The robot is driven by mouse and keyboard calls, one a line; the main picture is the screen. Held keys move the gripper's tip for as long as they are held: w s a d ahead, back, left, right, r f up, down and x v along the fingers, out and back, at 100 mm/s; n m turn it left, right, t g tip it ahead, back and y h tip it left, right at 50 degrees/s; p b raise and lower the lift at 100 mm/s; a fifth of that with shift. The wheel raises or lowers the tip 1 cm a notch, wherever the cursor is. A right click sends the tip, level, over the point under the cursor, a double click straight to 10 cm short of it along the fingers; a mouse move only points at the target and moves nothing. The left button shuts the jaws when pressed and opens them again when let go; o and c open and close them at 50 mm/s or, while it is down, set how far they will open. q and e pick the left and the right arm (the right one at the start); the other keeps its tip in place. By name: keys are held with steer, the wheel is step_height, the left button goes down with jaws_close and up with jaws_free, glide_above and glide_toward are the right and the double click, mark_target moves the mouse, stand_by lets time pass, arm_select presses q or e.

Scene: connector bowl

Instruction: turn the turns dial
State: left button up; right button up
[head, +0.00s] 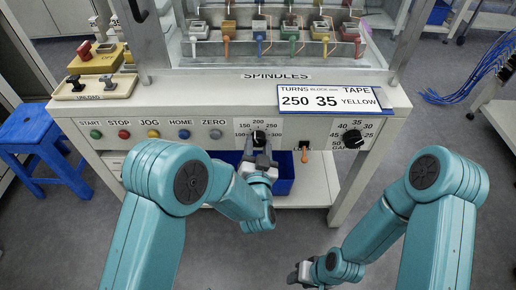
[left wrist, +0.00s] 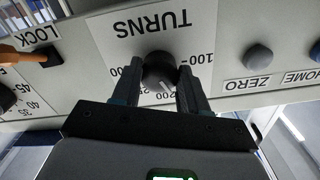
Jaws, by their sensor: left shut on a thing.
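The turns dial (head: 259,137) is a black round knob on the white front panel, with a scale of numbers around it. In the left wrist view, the dial (left wrist: 160,69) is upside down, under the word TURNS. Its white mark points down and slightly right there, seemingly between 150 and 200; the exact value is unclear. My left gripper (head: 258,152) is shut on the dial, one finger on each side, as the left wrist view shows. My right gripper (head: 302,272) is low, away from the panel, and its opening cannot be made out.
A sign (head: 333,98) reads TURNS 250, 35, TAPE YELLOW. A lock switch (head: 305,153) with an orange tag is right of the dial; a second black dial (head: 353,139) is farther right. Buttons line the left. A blue bin (head: 284,178) sits below. A blue stool (head: 40,145) stands left.

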arm_select(q)
steer(key=m, duration=0.3)
steer(key=shift+r+b, duration=0.1)
steer(key=shift+b, duration=0.25)
steer(key=m, duration=0.3)
steer(key=shift+r+m+b, duration=0.1)
steer(key=shift+m+b, duration=0.2)
steer(key=m, duration=0.3)
steer(key=shift+r, duration=0.1)
steer(key=shift+m, duration=2.1)
steer(key=o, duration=1.1)
steer(key=shift+w, duration=0.1)
steer(key=shift+c, duration=0.2)
